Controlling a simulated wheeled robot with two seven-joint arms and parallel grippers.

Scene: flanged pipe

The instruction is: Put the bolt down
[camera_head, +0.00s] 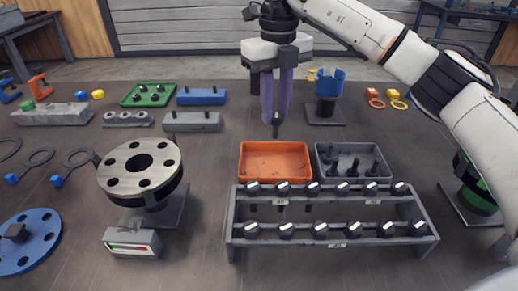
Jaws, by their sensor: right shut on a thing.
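My right gripper (275,98), with purple fingers, points down above the far side of the orange tray. It is shut on a dark bolt (276,125), whose lower end hangs below the fingertips, just past the tray's back rim. The orange tray (274,147) looks empty. A grey tray (325,155) beside it holds several dark bolts (352,168). A two-tier grey rack (233,215) in front carries several bolts with hexagonal heads. My left gripper is not in view.
A flanged pipe (141,165) stands on the left, with a blue flange disc (35,238) in the corner. A blue-topped stand (327,90) is close to the right gripper's right. Grey blocks, a green tray (148,94) and a blue block (201,96) lie behind left.

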